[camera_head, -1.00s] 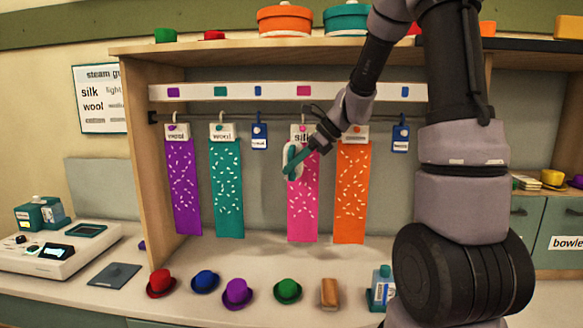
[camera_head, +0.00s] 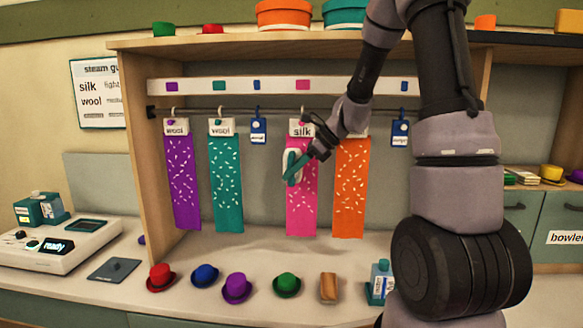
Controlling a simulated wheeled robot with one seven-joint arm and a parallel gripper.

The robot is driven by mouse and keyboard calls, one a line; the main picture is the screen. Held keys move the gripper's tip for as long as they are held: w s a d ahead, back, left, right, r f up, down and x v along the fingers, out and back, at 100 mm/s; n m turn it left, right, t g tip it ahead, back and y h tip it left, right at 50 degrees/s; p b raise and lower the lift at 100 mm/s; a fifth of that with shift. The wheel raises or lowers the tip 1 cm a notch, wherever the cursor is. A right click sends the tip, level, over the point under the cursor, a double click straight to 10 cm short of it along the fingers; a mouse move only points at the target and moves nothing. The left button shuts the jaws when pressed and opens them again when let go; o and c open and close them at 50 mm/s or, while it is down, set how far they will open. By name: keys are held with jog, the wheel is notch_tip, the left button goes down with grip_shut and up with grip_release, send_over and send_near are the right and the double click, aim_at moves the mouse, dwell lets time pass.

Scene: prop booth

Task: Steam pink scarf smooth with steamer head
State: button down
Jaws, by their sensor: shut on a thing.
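The pink scarf (camera_head: 302,214) hangs from the rail under a tag reading "silk" and bears pale crease marks. My gripper (camera_head: 312,152) is shut on the steamer head (camera_head: 292,166), a white and teal piece, in front of the scarf's upper left part. Whether the head touches the cloth I cannot tell. The steamer base (camera_head: 58,247) stands at the far left with a lit display reading "ready". A steam guide sign (camera_head: 100,94) on the left wall lists silk and wool; its smaller words are cut off or unclear.
Purple (camera_head: 182,185), teal (camera_head: 227,190) and orange (camera_head: 351,190) scarves hang beside the pink one. Several small hats, a wooden brush (camera_head: 328,288) and a teal bottle (camera_head: 380,282) line the counter. The counter between scarves and hats is clear.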

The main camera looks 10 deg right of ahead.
notch_tip(320, 180, down, 15)
jog(key=shift+f, duration=0.15)
dwell(2.5)
jog(key=shift+s, duration=0.1)
dwell(1.5)
